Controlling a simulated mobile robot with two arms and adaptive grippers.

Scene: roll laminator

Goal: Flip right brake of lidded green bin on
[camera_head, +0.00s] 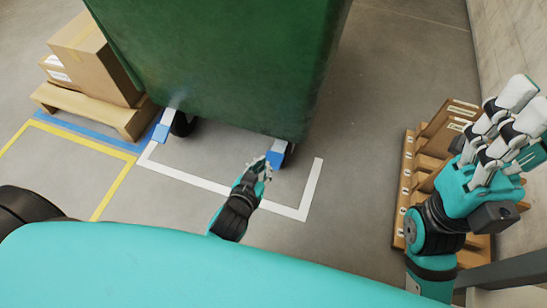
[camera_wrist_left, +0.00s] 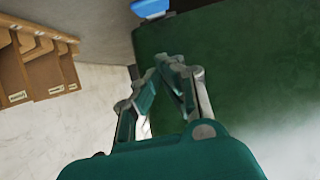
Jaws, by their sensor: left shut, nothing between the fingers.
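The green bin (camera_head: 220,60) stands at the top middle of the head view; its lid is out of view. Its right brake (camera_head: 275,158) is a blue pedal at the near right lower corner. Its left brake (camera_head: 160,132) is a similar blue pedal beside a dark wheel. My left gripper (camera_head: 264,166) is shut and empty, right beside the right brake; I cannot tell whether they touch. In the left wrist view the shut fingertips (camera_wrist_left: 170,66) show against the green bin wall (camera_wrist_left: 250,70), with a blue part (camera_wrist_left: 150,7) at the top edge. My right gripper (camera_head: 512,120) is raised at the right, its fingers overlapping.
White floor tape (camera_head: 190,179) runs around the bin's near side. Cardboard boxes (camera_head: 95,60) stand on a pallet (camera_head: 95,107) at the left, near blue and yellow tape.

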